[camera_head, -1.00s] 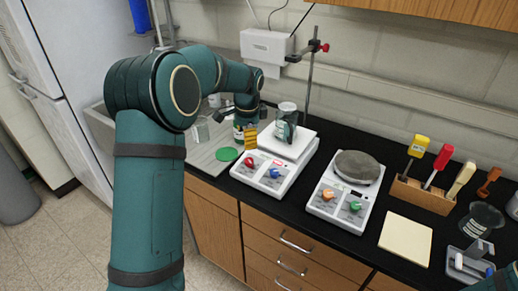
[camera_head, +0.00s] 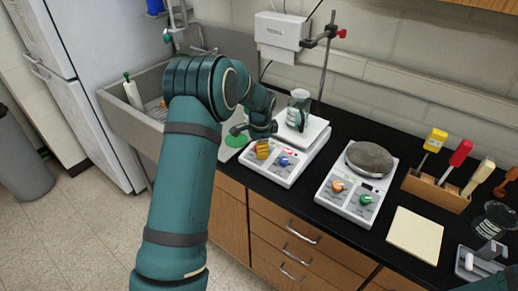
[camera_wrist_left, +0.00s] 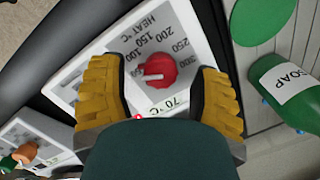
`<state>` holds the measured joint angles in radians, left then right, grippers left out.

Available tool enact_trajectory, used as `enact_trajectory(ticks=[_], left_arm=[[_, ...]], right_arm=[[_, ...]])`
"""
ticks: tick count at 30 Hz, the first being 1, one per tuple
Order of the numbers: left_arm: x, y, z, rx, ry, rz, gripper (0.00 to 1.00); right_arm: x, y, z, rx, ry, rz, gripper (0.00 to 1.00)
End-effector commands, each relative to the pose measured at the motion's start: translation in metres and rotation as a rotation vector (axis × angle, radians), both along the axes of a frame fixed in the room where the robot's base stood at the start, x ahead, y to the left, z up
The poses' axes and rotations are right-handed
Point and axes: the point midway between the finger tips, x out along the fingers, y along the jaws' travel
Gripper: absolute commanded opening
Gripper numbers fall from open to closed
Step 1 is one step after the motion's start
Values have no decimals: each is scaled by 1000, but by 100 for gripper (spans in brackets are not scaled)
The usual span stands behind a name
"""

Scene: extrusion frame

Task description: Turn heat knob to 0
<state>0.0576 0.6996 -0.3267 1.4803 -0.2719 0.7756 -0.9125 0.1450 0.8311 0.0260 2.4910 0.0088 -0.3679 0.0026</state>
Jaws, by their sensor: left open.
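The heat knob (camera_wrist_left: 154,70) is a red dial on the left hot plate's panel, under a printed HEAT °C scale. Its white pointer line lies nearly level in the wrist view; I cannot tell its exact mark. My left gripper (camera_wrist_left: 158,82) is open, its yellow fingers on either side of the knob, with visible gaps. A small display reading 70 °C (camera_wrist_left: 174,106) sits beside the knob. In the head view, my left gripper (camera_head: 262,149) is over the left hot plate (camera_head: 283,177) and hides the red knob. My right gripper is out of view.
A blue knob (camera_head: 285,161) sits close right of my left gripper. Glassware (camera_head: 298,110) stands on the plate behind. A second hot plate (camera_head: 332,202) is to the right. A green soap bottle (camera_wrist_left: 290,90) lies near the fingers in the wrist view.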

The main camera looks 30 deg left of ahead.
Motion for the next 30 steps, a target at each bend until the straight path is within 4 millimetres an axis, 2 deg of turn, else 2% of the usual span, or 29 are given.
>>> enact_trajectory(ticks=[5,14,18,19,20,30], left_arm=[[1,1,-11,0,0,1,63],[1,1,-12,0,0,1,65],[1,1,-12,0,0,1,16],[1,1,-12,0,0,1,5],[1,1,-12,0,0,1,0],[1,1,-12,-7,0,30,0]], right_arm=[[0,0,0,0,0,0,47],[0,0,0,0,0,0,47],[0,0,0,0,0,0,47],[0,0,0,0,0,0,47],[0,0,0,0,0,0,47],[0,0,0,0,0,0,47]])
